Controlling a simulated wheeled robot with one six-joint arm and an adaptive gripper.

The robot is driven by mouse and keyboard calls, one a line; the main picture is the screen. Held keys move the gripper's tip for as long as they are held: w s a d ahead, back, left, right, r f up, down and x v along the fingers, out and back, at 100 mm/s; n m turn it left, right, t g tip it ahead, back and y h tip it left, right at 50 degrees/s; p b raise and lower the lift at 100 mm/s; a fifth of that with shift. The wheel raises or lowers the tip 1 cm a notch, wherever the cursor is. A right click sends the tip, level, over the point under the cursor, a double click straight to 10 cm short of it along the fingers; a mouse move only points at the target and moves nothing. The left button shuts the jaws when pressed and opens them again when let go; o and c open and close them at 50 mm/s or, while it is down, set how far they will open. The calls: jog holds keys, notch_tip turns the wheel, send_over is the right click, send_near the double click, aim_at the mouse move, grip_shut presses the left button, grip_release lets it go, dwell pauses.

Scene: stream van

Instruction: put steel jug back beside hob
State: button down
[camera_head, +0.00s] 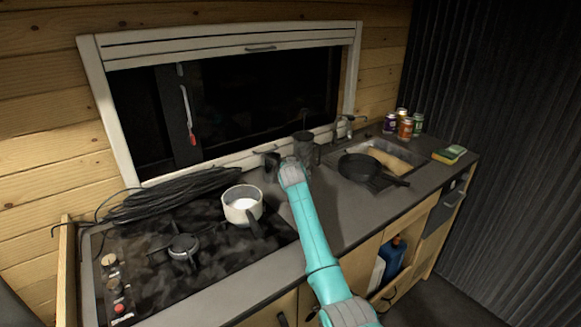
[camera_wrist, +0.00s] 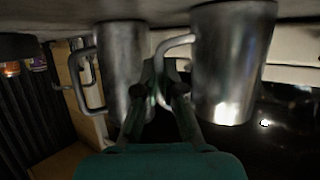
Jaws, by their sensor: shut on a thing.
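My gripper (camera_wrist: 168,95) is shut on the handle of a steel jug (camera_wrist: 238,65). In the head view this jug (camera_head: 272,161) shows as a small dark shape just left of my gripper (camera_head: 291,170), partly hidden by it. It looks upright, at or close to the worktop; I cannot tell whether it touches. A second steel jug (camera_wrist: 121,70) stands beside it, also seen behind my gripper in the head view (camera_head: 303,147). The black hob (camera_head: 150,258) lies to the left, at the near end of the worktop.
A white saucepan (camera_head: 242,207) sits on the hob's right part. A coil of dark cable (camera_head: 165,196) lies along its back. A black pan (camera_head: 365,170) rests over the sink edge, with cans (camera_head: 406,128) and a sponge (camera_head: 454,153) beyond. Worktop (camera_head: 340,212) right of the hob is clear.

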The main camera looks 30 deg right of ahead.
jog(key=c, duration=1.3)
grip_release()
jog(key=shift+r, duration=0.15)
jog(key=v, duration=1.2)
